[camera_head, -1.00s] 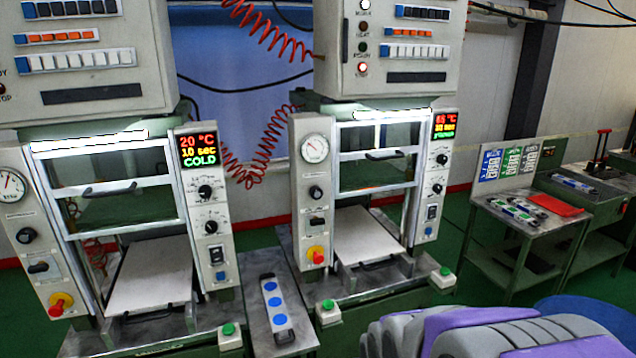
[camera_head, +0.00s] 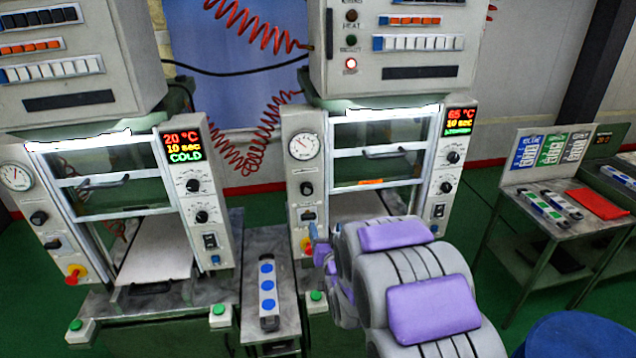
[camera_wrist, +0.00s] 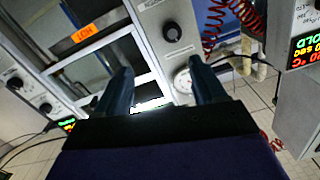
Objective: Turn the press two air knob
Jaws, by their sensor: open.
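The right press has a side panel (camera_head: 303,165) on its left with a round gauge (camera_head: 304,146) at the top. A black round knob (camera_head: 306,188) sits below the gauge, and a lower black switch (camera_head: 307,215) is below that. My gripper (camera_head: 318,240) is in front of this panel, low and slightly right of the knob. In the wrist view the picture is turned over; the black knob (camera_wrist: 172,31) shows beyond my open, empty fingers (camera_wrist: 162,82), apart from them. The gauge (camera_wrist: 182,80) shows between the fingers, partly hidden. The knob's setting is too small to tell.
The left press panel (camera_head: 195,190) reads 20 °C COLD; the right press display (camera_head: 460,121) reads 65 °C. A narrow stand between them holds a mould with blue discs (camera_head: 267,285). Red coiled hoses (camera_head: 262,140) hang between the presses. A side table (camera_head: 540,200) stands right.

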